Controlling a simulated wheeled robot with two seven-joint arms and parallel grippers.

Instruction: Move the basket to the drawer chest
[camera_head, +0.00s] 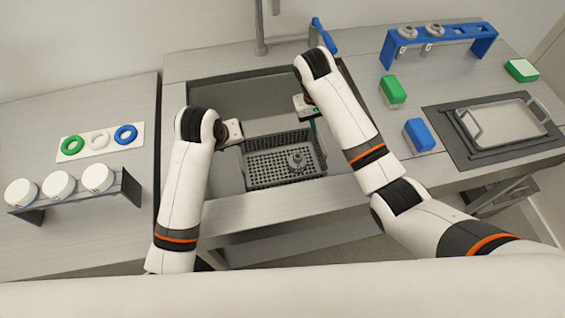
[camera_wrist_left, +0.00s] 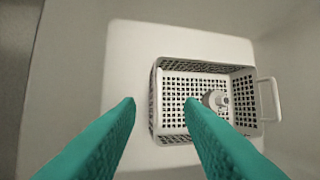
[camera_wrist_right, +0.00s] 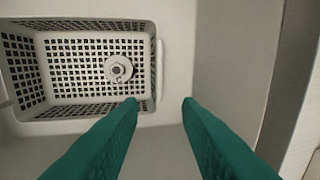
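A grey perforated basket (camera_head: 290,181) sits in the sink, with a small round metal part (camera_head: 296,160) inside. My left gripper (camera_head: 238,147) is above the basket's left end. In the left wrist view its green fingers (camera_wrist_left: 160,102) are open and empty, with the basket's left wall between and beyond the tips; a handle shows at the far end. My right gripper (camera_head: 313,128) is above the right end. In the right wrist view its fingers (camera_wrist_right: 160,102) are open and empty, with a handle (camera_wrist_right: 159,70) beyond the gap. I cannot identify the drawer chest.
The sink (camera_head: 215,97) walls surround the basket. A ring mat (camera_head: 108,153) and a rack (camera_head: 130,188) with white round pieces are left. Green (camera_head: 393,91) and blue (camera_head: 418,135) blocks, a blue rack (camera_head: 484,46) and a metal tray (camera_head: 503,122) are right. A faucet (camera_head: 260,25) stands behind.

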